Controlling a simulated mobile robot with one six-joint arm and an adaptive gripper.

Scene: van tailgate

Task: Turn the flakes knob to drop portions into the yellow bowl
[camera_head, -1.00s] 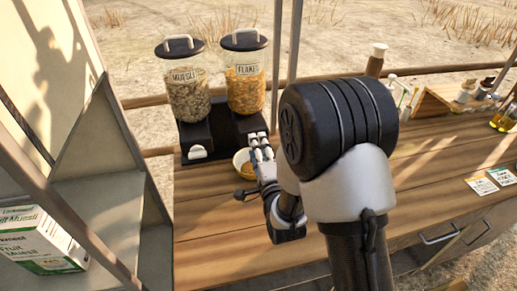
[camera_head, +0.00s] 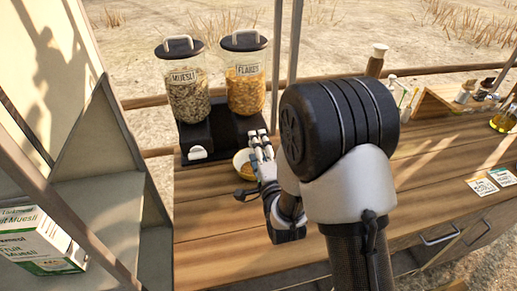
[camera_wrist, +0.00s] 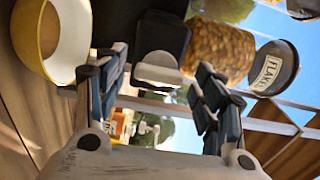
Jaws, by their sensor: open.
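The flakes dispenser (camera_head: 247,92) is a clear jar of orange flakes with a black lid, at the back of the counter. It also shows in the wrist view (camera_wrist: 220,52), with its label at the right. Its white knob (camera_wrist: 158,69) sits on the black base, between and just beyond my open fingers in the wrist view. My gripper (camera_head: 260,138) is open in front of that base; it hides the knob in the head view. In the wrist view the bowl (camera_wrist: 84,36) is at the upper left.
The muesli dispenser (camera_head: 188,95) stands left of the flakes, with its own white knob (camera_head: 197,153). A shelf with a muesli box (camera_head: 40,240) is at the left. Bottles, jars and cards (camera_head: 483,186) lie to the right. The front counter is clear.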

